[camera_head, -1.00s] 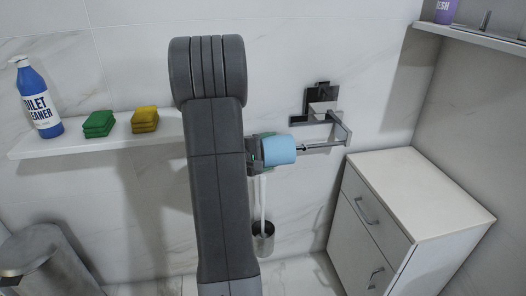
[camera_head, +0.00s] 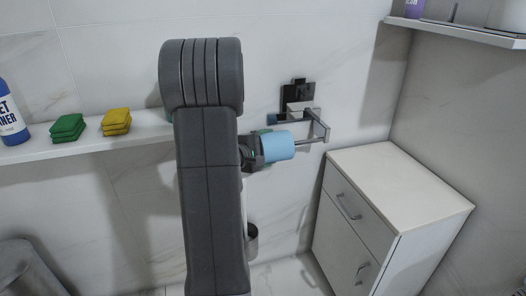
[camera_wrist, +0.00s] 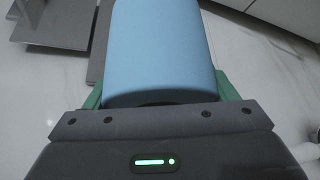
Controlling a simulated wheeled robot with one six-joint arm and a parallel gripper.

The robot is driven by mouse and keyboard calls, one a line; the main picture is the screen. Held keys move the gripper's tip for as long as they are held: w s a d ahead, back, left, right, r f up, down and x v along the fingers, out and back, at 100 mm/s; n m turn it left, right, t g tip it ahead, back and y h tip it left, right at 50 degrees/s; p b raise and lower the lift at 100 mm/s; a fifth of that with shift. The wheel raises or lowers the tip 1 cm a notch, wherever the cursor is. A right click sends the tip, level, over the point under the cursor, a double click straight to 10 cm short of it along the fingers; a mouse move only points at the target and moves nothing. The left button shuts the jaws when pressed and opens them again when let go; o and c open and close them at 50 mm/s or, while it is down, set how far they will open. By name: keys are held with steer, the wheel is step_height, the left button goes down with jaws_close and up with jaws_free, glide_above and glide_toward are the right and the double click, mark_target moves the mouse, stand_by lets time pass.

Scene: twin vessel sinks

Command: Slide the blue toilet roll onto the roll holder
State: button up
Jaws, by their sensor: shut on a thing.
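The blue toilet roll (camera_head: 280,146) lies on its side in the head view, held at its left end by my gripper (camera_head: 258,150). The metal roll holder (camera_head: 318,126) is fixed to the wall to its right. The holder's bar (camera_head: 308,141) points left and meets the roll's right end; how far it is inside is hidden. In the wrist view the roll (camera_wrist: 160,45) fills the space between the green fingers of my gripper (camera_wrist: 162,88). Part of the holder (camera_wrist: 62,28) shows at upper left there.
A white cabinet (camera_head: 398,192) with drawers stands to the right below the holder. A white wall shelf (camera_head: 95,136) at left carries green sponges (camera_head: 67,128), yellow sponges (camera_head: 116,122) and a blue cleaner bottle (camera_head: 10,118). A toilet brush holder (camera_head: 251,240) is below, partly hidden by my arm.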

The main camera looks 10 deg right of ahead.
stand_by(0.3)
steer(key=o, duration=1)
steer(key=p+v, duration=0.2)
steer(key=v, duration=1.1)
steer(key=shift+s+a, duration=0.2)
steer(key=shift+a, duration=0.1)
steer(key=b+x, duration=0.2)
steer(key=x, duration=1.2)
steer(key=shift+a+r, duration=0.2)
steer(key=shift+a, duration=0.05)
steer(key=shift+a+f+p, duration=0.1)
steer(key=shift+a+p, duration=0.15)
steer(key=shift+p, duration=0.05)
